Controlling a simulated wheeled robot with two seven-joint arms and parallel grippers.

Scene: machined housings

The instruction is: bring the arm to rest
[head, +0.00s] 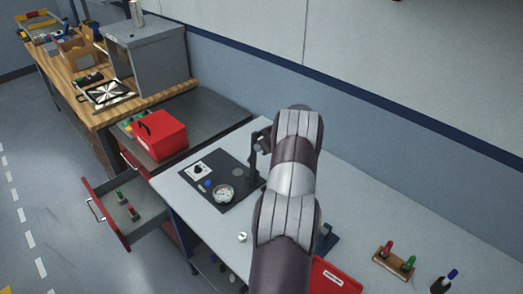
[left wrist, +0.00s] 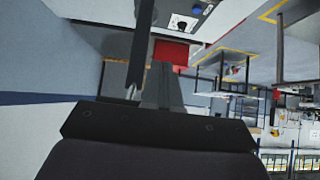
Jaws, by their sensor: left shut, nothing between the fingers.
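My left arm rises through the middle of the head view above the grey-white worktop (head: 340,195). Its dark left gripper (head: 260,143) is beside the far end of a dark mat (head: 238,169), partly hidden by the arm's end. In the left wrist view the gripper (left wrist: 137,88) has its fingers together, with nothing held. No item is seen touching it. My right gripper is in neither view.
The mat carries a round gauge (head: 223,194) and a black-knobbed plate (head: 198,171). A red box (head: 160,134) stands beyond. A red-fronted drawer (head: 104,212) is open at left. A red tray (head: 335,279) and a wooden peg holder (head: 392,265) are at lower right.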

